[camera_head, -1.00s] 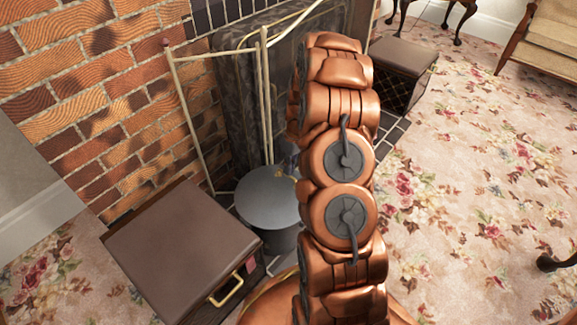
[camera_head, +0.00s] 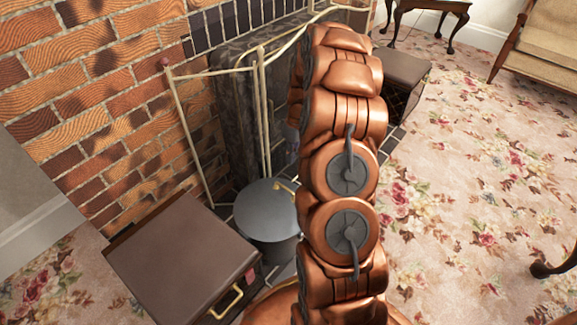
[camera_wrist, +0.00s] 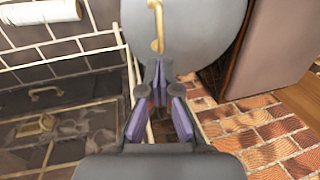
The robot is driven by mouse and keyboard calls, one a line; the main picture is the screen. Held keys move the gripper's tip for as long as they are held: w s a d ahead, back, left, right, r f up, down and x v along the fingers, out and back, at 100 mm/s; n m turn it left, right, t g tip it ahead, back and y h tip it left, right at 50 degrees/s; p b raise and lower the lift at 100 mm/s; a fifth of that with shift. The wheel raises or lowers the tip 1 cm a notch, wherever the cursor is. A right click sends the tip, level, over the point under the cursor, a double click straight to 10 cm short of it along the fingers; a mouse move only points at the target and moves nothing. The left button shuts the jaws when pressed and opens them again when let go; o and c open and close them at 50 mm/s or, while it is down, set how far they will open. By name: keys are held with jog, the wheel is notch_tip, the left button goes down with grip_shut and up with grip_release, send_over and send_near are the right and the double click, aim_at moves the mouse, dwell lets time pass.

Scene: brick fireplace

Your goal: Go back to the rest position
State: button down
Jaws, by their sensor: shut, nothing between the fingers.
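My gripper (camera_wrist: 160,90) shows in the wrist view with its purple-padded fingers shut and nothing held. Beyond the fingers, the round grey lid of a bin (camera_wrist: 195,35) with a brass handle (camera_wrist: 156,24) fills the top; a gap to it cannot be judged. In the head view my copper arm stands upright in the middle and hides my gripper. The grey bin (camera_head: 266,208) stands on the hearth just left of my arm.
A brown box (camera_head: 180,250) with a brass handle stands at the lower left. A cream fire screen (camera_head: 180,115) stands before the brick wall (camera_head: 90,110). Another dark box (camera_head: 403,72) is behind my arm. A chair (camera_head: 540,55) is at the far right. The floral carpet (camera_head: 460,190) is mostly clear.

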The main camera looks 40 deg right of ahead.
jog(key=shift+v, duration=1.8)
jog(key=s+a+r+p, duration=0.4)
jog(key=a+r+p, duration=0.2)
jog(key=r, duration=0.4)
jog(key=s+a+r+p, duration=0.3)
jog(key=a+r+p, duration=0.35)
jog(key=r, duration=0.45)
jog(key=s+a+r+p, duration=0.45)
jog(key=a+r, duration=0.25)
jog(key=r, duration=0.3)
jog(key=s+a+r+m+h+p, duration=0.1)
jog(key=s+a+r+p, duration=0.2)
jog(key=s+r+p, duration=0.5)
jog(key=s+a+r+m+g+h+p, duration=0.1)
jog(key=s+a+r+p, duration=0.2)
jog(key=s+r+p, duration=0.6)
jog(key=s+r, duration=0.2)
jog(key=s, duration=0.1)
jog(key=shift+s+a+h, duration=0.2)
jog(key=shift+a+h, duration=0.1)
